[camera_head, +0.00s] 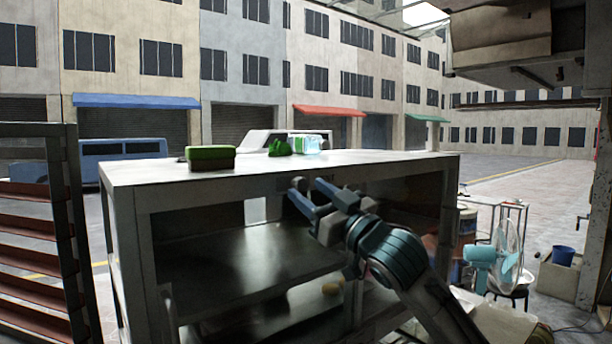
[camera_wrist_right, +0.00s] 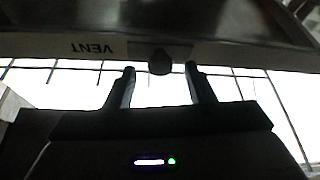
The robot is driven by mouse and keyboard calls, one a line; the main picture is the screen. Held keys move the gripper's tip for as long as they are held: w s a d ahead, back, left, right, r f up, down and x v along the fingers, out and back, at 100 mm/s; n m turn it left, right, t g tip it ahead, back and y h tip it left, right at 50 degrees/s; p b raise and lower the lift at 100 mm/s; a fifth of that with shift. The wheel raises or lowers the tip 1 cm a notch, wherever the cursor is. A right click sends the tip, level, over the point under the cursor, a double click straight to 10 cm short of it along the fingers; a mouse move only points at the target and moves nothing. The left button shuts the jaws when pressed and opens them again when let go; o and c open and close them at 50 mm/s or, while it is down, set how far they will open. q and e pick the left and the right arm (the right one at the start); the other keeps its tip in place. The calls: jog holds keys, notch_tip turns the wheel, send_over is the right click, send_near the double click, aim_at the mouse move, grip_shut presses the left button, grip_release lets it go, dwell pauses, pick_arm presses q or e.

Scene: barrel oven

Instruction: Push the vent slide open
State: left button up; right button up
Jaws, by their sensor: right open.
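The vent slide shows in the right wrist view as a pale strip (camera_wrist_right: 60,46) with an upside-down VENT label and a dark round knob (camera_wrist_right: 160,62). My right gripper (camera_wrist_right: 160,72) is open, with its two fingertips on either side of the knob and gaps left on both sides. I cannot tell whether the fingertips reach past the knob. In the head view my right gripper (camera_head: 308,190) is just below the front edge of the white-topped counter (camera_head: 390,162). The knob is not clear there. My left gripper is not in view.
A green-topped sponge (camera_head: 210,157) and other small green items (camera_head: 280,147) lie on the counter. Open shelves (camera_head: 250,275) are below it. A slatted rack (camera_head: 35,220) stands at left, and a blue fan (camera_head: 490,255) at right.

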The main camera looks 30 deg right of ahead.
jog(key=shift+p+x, duration=0.55)
jog(key=shift+x, duration=0.55)
grip_shut()
